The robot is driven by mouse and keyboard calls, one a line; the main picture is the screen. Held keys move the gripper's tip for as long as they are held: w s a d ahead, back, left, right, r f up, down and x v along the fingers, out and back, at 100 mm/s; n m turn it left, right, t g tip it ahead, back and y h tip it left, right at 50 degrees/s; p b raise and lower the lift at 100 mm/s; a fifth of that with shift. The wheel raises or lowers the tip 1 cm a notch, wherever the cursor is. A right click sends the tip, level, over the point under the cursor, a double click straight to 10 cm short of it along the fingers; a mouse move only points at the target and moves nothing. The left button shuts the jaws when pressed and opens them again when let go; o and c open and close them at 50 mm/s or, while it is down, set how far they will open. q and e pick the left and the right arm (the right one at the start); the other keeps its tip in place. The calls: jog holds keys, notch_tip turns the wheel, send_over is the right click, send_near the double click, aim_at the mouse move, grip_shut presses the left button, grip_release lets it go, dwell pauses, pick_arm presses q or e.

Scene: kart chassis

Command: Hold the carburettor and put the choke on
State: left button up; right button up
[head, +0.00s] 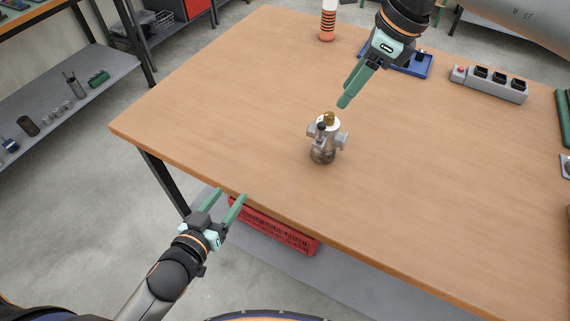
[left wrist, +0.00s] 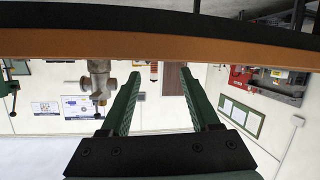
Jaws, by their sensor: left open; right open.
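The carburettor (head: 323,153) stands upright on the wooden table, a grey metal body with side stubs and a brass-coloured piece on top. It also shows in the left wrist view (left wrist: 99,80), upside down. My left gripper (head: 231,194) is open and empty, off the table's front left edge and apart from the carburettor. My right gripper (head: 346,97) is open over the table, behind and slightly right of the carburettor, with nothing visible between its fingers. A small dark part (head: 421,56) lies in the blue tray; I cannot tell if it is the choke.
The blue tray (head: 425,70) is partly hidden by my right gripper. A grey block with a red button and dark sockets (head: 489,84) lies at the back right. An orange-striped bottle (head: 327,20) stands at the back edge. A red crate (head: 275,232) sits below the table's front edge.

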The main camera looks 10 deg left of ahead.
aim_at(307, 134)
pick_arm(q)
jog(key=w+d+m, duration=0.1)
jog(key=d+m, duration=0.1)
jog(key=m, duration=0.1)
jog(key=w+d+r+m+t, duration=0.1)
jog(key=w+m, duration=0.1)
jog(key=m, duration=0.2)
jog(key=w+d+r+m+h, duration=0.1)
jog(key=d+m, duration=0.1)
jog(key=m, duration=0.1)
jog(key=shift+w+d+r, duration=0.15)
jog(key=shift+w+d, duration=0.1)
jog(key=shift+d, duration=0.1)
jog(key=d+r+m, duration=0.1)
jog(key=m, duration=0.2)
jog(key=w+d+m+t+h, duration=0.1)
jog(key=d+m, duration=0.1)
jog(key=m, duration=0.1)
jog(key=w+d+r+m+h, duration=0.1)
jog(key=d+m, duration=0.1)
jog(key=m, duration=0.1)
jog(key=shift+w+r+m+t, duration=0.2)
jog(key=shift+r+m+t, duration=0.1)
jog(key=shift+m, duration=0.1)
jog(key=shift+w+d+r+m, duration=0.25)
jog(key=shift+d+m, duration=0.25)
jog(key=shift+m, duration=0.3)
jog(key=x, duration=1.2)
jog(key=shift+w+d+r, duration=0.1)
jog(key=shift+d, duration=0.05)
